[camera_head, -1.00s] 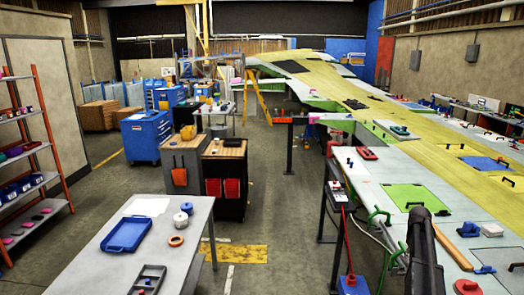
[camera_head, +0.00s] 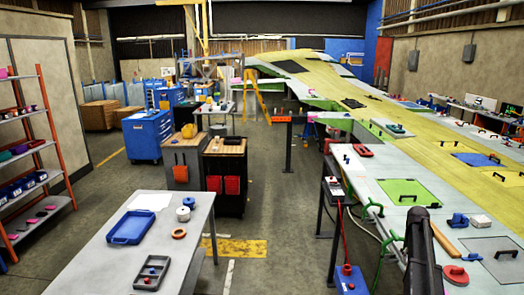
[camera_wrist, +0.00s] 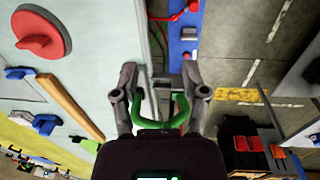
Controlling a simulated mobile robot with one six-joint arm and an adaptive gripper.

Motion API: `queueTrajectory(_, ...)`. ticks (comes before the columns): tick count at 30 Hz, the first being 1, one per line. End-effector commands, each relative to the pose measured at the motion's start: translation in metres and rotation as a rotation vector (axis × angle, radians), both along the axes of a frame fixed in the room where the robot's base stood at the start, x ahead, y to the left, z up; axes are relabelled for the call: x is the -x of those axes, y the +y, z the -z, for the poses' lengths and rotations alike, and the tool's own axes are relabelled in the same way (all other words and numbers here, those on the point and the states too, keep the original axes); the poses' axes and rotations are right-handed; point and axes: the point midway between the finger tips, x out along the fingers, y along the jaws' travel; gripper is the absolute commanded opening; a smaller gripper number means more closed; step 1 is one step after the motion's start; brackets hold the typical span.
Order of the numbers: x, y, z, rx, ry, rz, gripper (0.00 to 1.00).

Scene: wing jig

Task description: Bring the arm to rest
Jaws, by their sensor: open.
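My gripper (camera_wrist: 158,76) shows in the wrist view with its two fingers spread apart and nothing held between the tips. A green curved clamp handle (camera_wrist: 181,108) shows between and beyond the fingers; I cannot tell its exact distance from them. In the head view only a dark length of my arm shows at the lower right, over the near end of the wing (camera_head: 375,175). My gripper's fingers are not visible there.
Green clamps (camera_head: 372,207) line the wing's edge. A red round-based tool (camera_head: 455,274) and an orange bar (camera_head: 443,238) lie on the wing near my arm. A grey table (camera_head: 90,262) with a blue tray (camera_head: 130,227) stands left.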

Motion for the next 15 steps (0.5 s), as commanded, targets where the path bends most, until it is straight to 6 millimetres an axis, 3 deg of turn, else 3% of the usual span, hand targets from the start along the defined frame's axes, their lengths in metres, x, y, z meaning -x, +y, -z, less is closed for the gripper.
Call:
queueTrajectory(8, 0.008, 0.019, 0.009, -0.005, -0.003, 0.005, 0.57)
queueTrajectory(15, 0.019, 0.056, 0.021, -0.013, -0.006, 0.003, 0.57)
